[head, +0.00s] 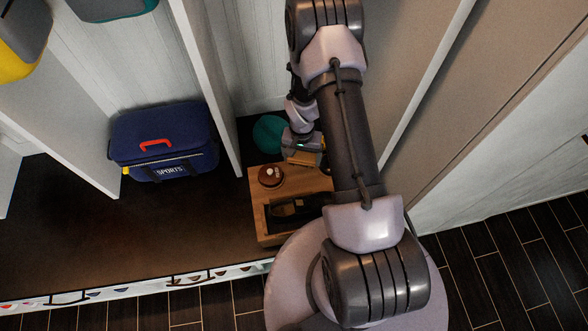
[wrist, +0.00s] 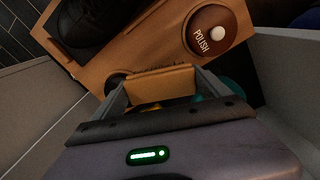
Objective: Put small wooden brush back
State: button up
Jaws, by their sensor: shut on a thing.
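My gripper (head: 304,154) is shut on the small wooden brush (wrist: 160,84), a light brown block held between the two fingers in the wrist view. The brush also shows in the head view (head: 303,158), at the far side of a wooden shoe-care box (head: 260,218). A round brown polish tin (head: 271,175) with a white dot sits on the box, left of the brush; it also shows in the wrist view (wrist: 211,30). I cannot tell whether the brush touches the box. The brush's underside is hidden.
A dark shoe (head: 290,209) lies in the near part of the box. A teal rounded thing (head: 270,132) stands behind it. A blue sports bag (head: 163,141) is in the compartment to the left, past a white divider (head: 213,90). The dark bench left of the box is clear.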

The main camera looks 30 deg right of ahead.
notch_tip(320, 180, down, 6)
jog(key=shift+f+b, duration=0.1)
jog(key=shift+b, duration=0.75)
jog(key=shift+f, duration=0.15)
jog(key=o, duration=1.4)
jog(key=shift+o, duration=0.2)
